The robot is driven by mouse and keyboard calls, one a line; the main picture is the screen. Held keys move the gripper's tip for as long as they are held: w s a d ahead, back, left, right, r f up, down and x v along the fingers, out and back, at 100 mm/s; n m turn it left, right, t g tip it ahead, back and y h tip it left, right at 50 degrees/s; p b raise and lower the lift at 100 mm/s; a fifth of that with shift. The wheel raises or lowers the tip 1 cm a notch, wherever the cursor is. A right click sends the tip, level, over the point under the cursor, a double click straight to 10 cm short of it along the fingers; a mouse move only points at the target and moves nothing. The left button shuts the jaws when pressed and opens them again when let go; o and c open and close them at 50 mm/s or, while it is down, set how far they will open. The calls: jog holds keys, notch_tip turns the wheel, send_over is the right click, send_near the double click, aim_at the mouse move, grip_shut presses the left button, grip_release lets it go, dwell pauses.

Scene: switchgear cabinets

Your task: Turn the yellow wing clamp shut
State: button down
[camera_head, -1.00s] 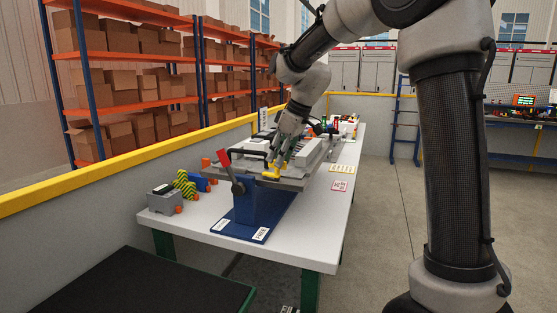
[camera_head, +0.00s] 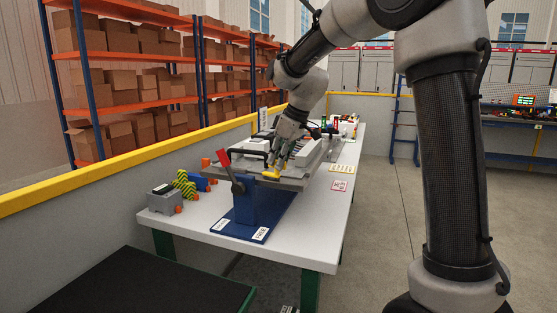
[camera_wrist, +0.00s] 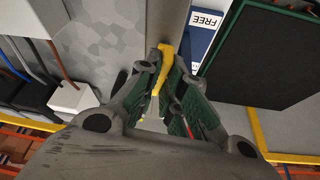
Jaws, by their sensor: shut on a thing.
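The yellow wing clamp (camera_head: 271,175) sits at the front edge of the grey plate (camera_head: 250,181) on the blue stand (camera_head: 258,208). My gripper (camera_head: 276,165) reaches down to it from above. In the wrist view the yellow clamp (camera_wrist: 178,62) runs between the two green-padded fingers of my gripper (camera_wrist: 166,85), which are shut on it. The fingers hide part of the clamp. I cannot tell how far the clamp is turned.
A lever with a red handle (camera_head: 223,158) stands left of the clamp. A grey box (camera_head: 163,199) and striped yellow-green blocks (camera_head: 184,183) lie at the table's left. The white table (camera_head: 318,235) is clear at the front right. A dark mat (camera_wrist: 262,55) shows in the wrist view.

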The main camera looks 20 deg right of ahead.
jog(key=m+h, duration=0.1)
jog(key=m, duration=0.3)
jog(key=shift+s+a+t, duration=0.1)
jog(key=shift+t, duration=0.3)
jog(key=m+h, duration=0.2)
jog(key=m, duration=0.2)
jog(key=shift+a+m, duration=0.1)
jog(key=shift+m, duration=0.2)
jog(key=m+h, duration=0.1)
jog(key=m, duration=0.2)
jog(key=shift+m+h, duration=0.3)
jog(key=shift+a+m+h, duration=0.1)
jog(key=shift+m+h, duration=0.5)
jog(key=shift+m, duration=1.3)
jog(key=c, duration=1.6)
grip_release()
jog(key=shift+o, duration=0.2)
